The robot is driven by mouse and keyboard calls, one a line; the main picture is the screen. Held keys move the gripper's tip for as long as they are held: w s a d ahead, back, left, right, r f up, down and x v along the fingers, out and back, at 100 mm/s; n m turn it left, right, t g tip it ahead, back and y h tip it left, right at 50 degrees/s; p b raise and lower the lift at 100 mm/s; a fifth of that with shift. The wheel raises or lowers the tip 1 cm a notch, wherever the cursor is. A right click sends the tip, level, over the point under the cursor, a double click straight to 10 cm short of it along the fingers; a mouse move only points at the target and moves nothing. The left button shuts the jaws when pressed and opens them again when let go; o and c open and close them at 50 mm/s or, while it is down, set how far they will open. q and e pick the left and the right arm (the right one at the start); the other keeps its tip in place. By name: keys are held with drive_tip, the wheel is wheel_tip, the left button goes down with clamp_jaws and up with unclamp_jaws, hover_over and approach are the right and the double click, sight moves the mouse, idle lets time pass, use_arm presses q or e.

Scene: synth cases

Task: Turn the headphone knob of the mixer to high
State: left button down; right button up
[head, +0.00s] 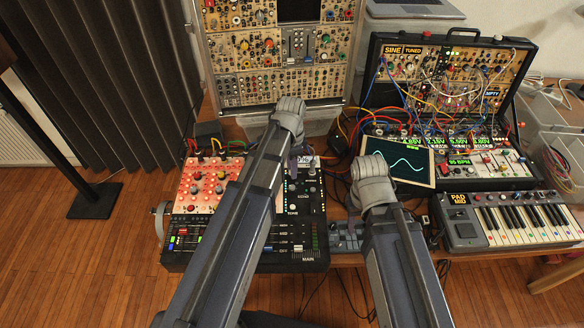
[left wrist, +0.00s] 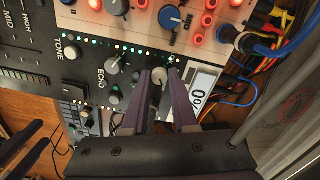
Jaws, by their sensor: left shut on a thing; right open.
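The black mixer (head: 312,238) stands on the table with a red-lit panel on its left part. My left gripper (head: 294,163) is over the upper right part of the mixer. In the left wrist view its two purple fingers (left wrist: 162,92) are shut on a small grey knob (left wrist: 158,76) beside a white-lit display (left wrist: 203,82) with a percent reading. That knob's label is hidden, so I cannot read whether it says headphone. Knobs marked ECHO (left wrist: 113,65) and TONE (left wrist: 72,51) are nearby. My right gripper (head: 354,212) is open and empty, right of the mixer; its fingers are mostly hidden.
A small keyboard (head: 510,219) is at the right. A tablet with a wave (head: 400,161) and a patch-cable synth case (head: 445,75) stand behind it. A tall module rack (head: 275,60) is at the back. Loose cables run beside the mixer.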

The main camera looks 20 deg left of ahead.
idle(0.4)
use_arm(q)
drive_tip(key=c, duration=0.7)
unclamp_jaws()
wheel_tip(320, 180, up, 8)
drive_tip(key=p, duration=0.8)
drive_tip(key=shift+w, duration=0.1)
drive_tip(key=shift+f, duration=0.1)
